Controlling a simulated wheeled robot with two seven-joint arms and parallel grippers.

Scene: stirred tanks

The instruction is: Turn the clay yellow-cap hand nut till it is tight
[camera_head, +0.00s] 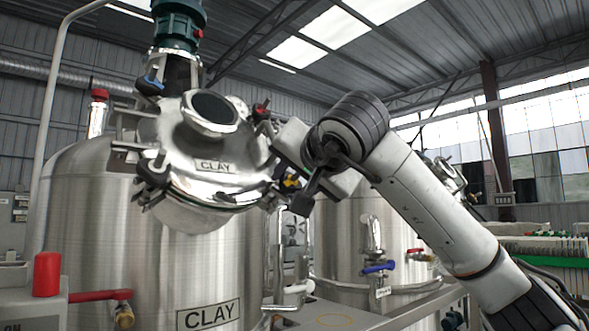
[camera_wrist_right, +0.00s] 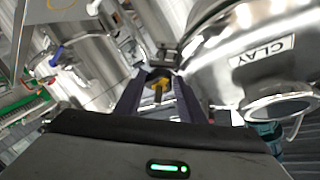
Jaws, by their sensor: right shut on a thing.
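The clay tank's round steel lid (camera_head: 190,180) carries a CLAY label and several clamps with hand nuts around its rim. The yellow-cap hand nut (camera_head: 291,183) is at the lid's right edge, partly hidden by my right gripper (camera_head: 297,188). In the right wrist view, the yellow cap (camera_wrist_right: 157,86) shows between the dark fingers of that gripper (camera_wrist_right: 158,92), which is shut on the nut. How far the nut is turned cannot be seen. My left gripper is not in view.
Black-cap clamps (camera_head: 153,172) and a red-cap nut (camera_head: 262,108) sit around the lid, close to my arm. The clay tank body (camera_head: 150,260) is below. A second tank (camera_head: 345,235) with a blue-handled valve (camera_head: 378,268) stands at right. A green motor (camera_head: 180,20) rises above.

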